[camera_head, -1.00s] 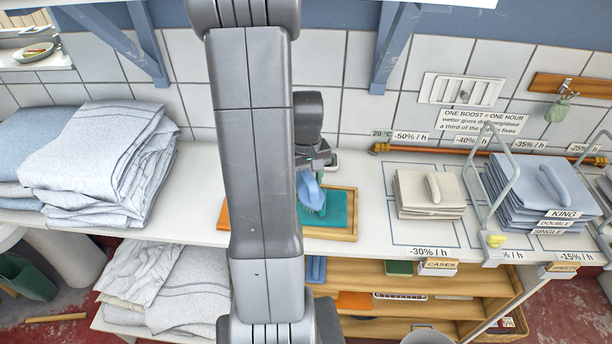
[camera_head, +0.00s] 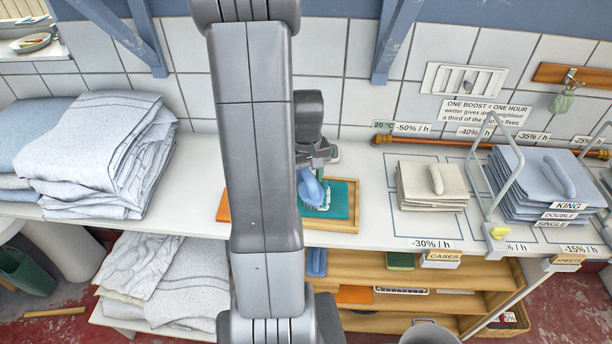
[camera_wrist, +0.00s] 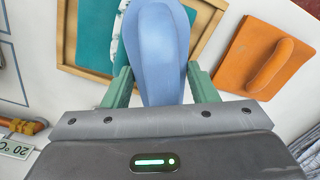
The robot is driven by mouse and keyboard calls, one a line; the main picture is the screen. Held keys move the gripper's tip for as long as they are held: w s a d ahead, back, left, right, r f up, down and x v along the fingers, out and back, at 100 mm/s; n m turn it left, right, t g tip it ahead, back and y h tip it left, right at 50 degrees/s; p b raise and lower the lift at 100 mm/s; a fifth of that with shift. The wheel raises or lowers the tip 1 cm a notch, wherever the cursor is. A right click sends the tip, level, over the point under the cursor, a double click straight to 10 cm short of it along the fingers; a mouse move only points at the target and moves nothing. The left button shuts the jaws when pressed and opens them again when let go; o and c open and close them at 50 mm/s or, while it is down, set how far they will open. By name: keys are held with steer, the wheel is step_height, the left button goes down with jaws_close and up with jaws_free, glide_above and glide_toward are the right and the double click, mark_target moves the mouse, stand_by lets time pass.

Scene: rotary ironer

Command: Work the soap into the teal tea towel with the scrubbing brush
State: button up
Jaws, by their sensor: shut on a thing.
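The teal tea towel (camera_head: 340,200) lies flat in a shallow wooden tray (camera_head: 330,226) on the counter. It also shows in the wrist view (camera_wrist: 92,35), partly hidden by the brush. My gripper (camera_head: 316,166) is shut on the blue scrubbing brush (camera_head: 309,188), whose rounded back fills the middle of the wrist view (camera_wrist: 160,55) between the green fingers. White bristles (camera_wrist: 117,42) show along its left side there. The brush is over the towel; whether the bristles press on it I cannot tell. No soap can be made out on the towel. My arm hides the tray's left part.
An orange block with a handle (camera_wrist: 262,62) lies beside the tray. Folded linen (camera_head: 95,150) is piled at the left. Cream (camera_head: 432,185) and blue (camera_head: 540,180) stacks with handles stand at the right, near a wire frame (camera_head: 492,180). Bare counter lies right of the tray.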

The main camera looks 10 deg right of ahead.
steer(key=shift+s+f+b, duration=0.15)
steer(key=shift+f+b, duration=0.5)
steer(key=shift+b, duration=0.1)
steer(key=shift+c, duration=0.4)
stand_by(4.0)
step_height(320, 180, up, 2)
steer(key=shift+d+p, duration=0.1)
steer(key=shift+p, duration=0.65)
steer(key=shift+r+p, duration=1.9)
steer(key=shift+r, duration=0.75)
steer(key=shift+f, duration=0.1)
